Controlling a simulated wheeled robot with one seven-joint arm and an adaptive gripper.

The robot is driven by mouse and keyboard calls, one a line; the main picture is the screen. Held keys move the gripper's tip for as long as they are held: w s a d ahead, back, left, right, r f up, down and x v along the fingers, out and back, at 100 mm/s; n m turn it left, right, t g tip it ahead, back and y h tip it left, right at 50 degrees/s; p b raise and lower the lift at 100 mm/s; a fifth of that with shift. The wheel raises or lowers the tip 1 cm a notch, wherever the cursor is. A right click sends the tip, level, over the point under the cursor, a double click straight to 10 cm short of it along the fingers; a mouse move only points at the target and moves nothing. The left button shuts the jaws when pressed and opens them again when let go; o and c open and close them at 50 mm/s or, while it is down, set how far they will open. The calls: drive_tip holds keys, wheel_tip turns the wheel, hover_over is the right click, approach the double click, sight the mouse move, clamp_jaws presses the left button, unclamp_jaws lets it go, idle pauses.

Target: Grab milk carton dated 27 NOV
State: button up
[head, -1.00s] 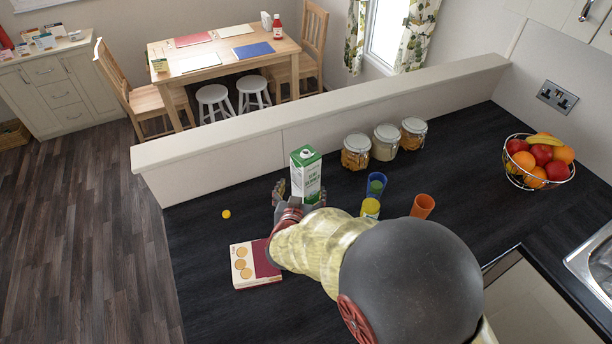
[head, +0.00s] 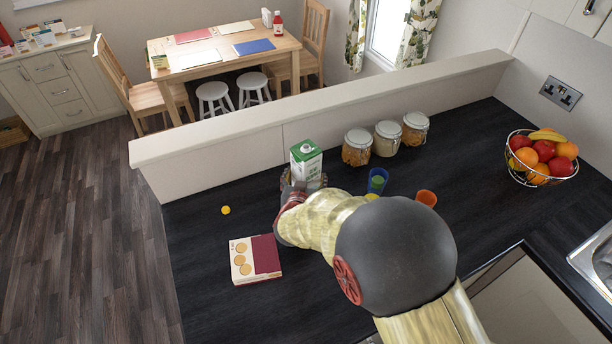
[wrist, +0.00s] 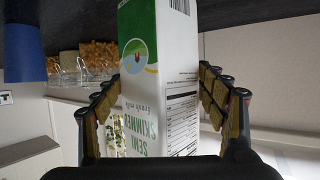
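A white and green milk carton (head: 306,166) stands upright on the dark worktop, near the low partition wall. In the wrist view the carton (wrist: 160,85) appears upside down, with "semi skimmed" and a printed panel showing; I cannot read a date on it. My gripper (head: 304,182) is at the carton, with one finger on each side. In the wrist view the fingers of my gripper (wrist: 160,92) are spread, with the carton between them. Their tips are very close to its sides, and I see no clear grip. My arm hides the carton's lower part in the head view.
A blue cup (head: 377,181) and an orange cup (head: 427,198) stand to the right, partly behind my arm. Lidded jars (head: 357,148) line the partition. A box (head: 255,259) and a yellow cap (head: 225,210) lie to the left. A fruit bowl (head: 541,158) is far right.

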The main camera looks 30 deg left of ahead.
drive_tip(key=c, duration=1.2)
drive_tip(key=shift+c, duration=0.2)
drive_tip(key=shift+r, duration=0.25)
